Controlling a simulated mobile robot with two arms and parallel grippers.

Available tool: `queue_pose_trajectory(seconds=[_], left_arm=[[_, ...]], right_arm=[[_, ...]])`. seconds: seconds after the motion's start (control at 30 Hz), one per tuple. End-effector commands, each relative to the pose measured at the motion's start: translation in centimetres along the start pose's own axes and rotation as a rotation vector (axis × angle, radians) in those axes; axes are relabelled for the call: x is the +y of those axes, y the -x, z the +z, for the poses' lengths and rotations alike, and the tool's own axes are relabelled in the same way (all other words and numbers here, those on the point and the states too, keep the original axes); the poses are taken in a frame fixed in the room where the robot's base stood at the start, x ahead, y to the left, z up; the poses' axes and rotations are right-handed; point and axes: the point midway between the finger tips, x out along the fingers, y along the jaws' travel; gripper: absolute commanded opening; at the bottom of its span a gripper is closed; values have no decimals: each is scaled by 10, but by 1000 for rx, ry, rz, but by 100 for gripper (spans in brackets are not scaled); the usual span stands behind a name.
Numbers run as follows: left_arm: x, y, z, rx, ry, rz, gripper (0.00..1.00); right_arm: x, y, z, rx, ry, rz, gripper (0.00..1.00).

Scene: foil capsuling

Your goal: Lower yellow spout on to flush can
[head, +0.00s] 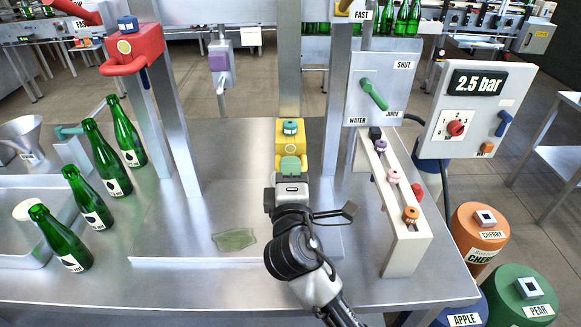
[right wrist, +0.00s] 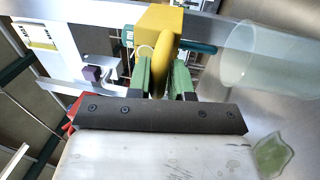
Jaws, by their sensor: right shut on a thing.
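The yellow spout (head: 281,135) is a yellow block with a teal-topped knob, in front of a metal post in the head view. It also shows in the right wrist view (right wrist: 160,25). My right gripper (head: 291,171) is shut on the spout's yellow handle; its green fingers (right wrist: 166,78) stand either side of it in the wrist view. A pale translucent cylinder (right wrist: 268,58), perhaps the flush can, lies right of the spout in that view. It is hidden in the head view, and I cannot tell whether the spout touches it. My left gripper is not in view.
Several green bottles (head: 89,199) stand at the left. A red spout (head: 133,50) hangs on the left post. A green puddle (head: 234,240) lies on the metal table. A white rack (head: 401,215) with coloured pieces stands at the right, near a valve panel (head: 377,92).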

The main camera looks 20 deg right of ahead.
Motion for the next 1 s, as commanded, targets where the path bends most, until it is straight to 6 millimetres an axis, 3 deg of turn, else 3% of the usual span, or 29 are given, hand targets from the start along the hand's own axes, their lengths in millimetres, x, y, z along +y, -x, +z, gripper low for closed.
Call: queue_pose_trajectory(seconds=[0.37, 0.4, 0.53, 0.83, 1.0], left_arm=[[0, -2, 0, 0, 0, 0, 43], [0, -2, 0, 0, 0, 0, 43], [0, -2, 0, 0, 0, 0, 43], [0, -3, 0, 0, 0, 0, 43], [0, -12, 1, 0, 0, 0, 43]], right_arm=[[-7, 2, -1, 2, -3, -12, 0], [-8, 2, -1, 3, -3, -13, 23], [-7, 2, -1, 2, -2, -11, 41], [-5, 4, 0, 1, -1, -5, 41], [-7, 25, -1, 3, -3, -7, 41]])
